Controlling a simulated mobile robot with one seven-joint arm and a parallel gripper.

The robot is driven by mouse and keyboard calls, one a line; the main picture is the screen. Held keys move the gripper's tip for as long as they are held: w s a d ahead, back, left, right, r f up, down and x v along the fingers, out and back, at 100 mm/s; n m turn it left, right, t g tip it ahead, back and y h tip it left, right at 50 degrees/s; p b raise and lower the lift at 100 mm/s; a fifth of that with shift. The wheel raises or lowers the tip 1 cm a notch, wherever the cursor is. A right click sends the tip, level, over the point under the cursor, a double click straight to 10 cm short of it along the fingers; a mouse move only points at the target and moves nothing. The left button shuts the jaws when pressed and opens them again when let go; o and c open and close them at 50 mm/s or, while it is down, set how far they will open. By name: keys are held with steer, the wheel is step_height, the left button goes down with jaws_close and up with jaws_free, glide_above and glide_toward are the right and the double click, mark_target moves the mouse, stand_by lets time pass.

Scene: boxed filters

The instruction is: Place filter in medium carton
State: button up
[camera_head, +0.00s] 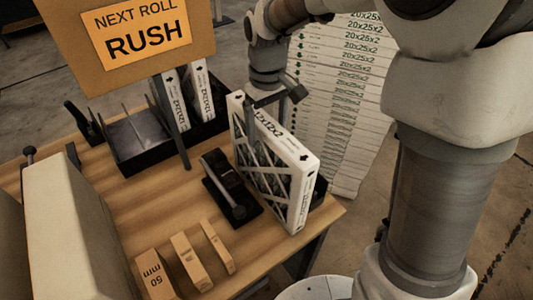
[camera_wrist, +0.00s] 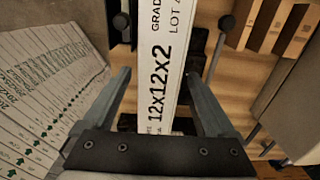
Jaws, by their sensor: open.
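A white-framed pleated filter marked 12x12x2 (camera_head: 277,140) stands upright on edge in a dark holder at the right end of the wooden table. My gripper (camera_head: 274,98) is at the filter's top edge. In the wrist view the filter's printed edge (camera_wrist: 158,85) runs between the two fingers of my open gripper (camera_wrist: 158,75). A gap shows on each side, wider on the right. No carton in view is marked medium; I cannot tell which one it is.
A dark rack (camera_head: 140,140) with dividers holds more white filters (camera_head: 175,100) at the back. A black clamp-like fixture (camera_head: 230,185) sits left of the filter. Wooden blocks (camera_head: 188,258) and a large beige body (camera_head: 65,235) are in front. Stacked 20x25x2 boxes (camera_head: 345,90) stand behind.

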mark_target(267, 165)
steer(key=shift+w+f+p, duration=0.1)
steer(key=shift+f+p, duration=0.35)
steer(key=shift+f, duration=2.5)
jaws_close()
